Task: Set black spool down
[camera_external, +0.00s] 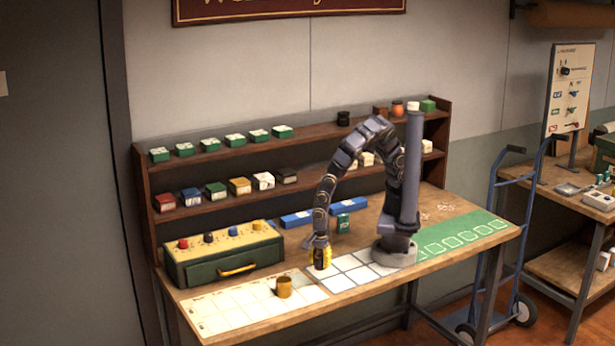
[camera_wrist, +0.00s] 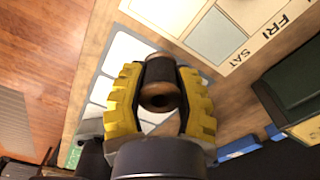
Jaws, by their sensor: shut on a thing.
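My gripper (camera_external: 321,260) has yellow, ridged fingers and points down over the left end of the white tiled mat (camera_external: 338,283). In the wrist view its fingers (camera_wrist: 160,100) are shut on the black spool (camera_wrist: 158,70), one on each side. The spool is dark with a brownish round end facing the camera. The white mat (camera_wrist: 125,50) shows beneath and beside it. In the outside view the fingers mostly hide the spool. I cannot tell whether the spool touches the mat.
Blue boxes (camera_external: 297,219) and a small green box (camera_external: 343,223) lie behind. A green mat (camera_external: 462,233) is at the right.

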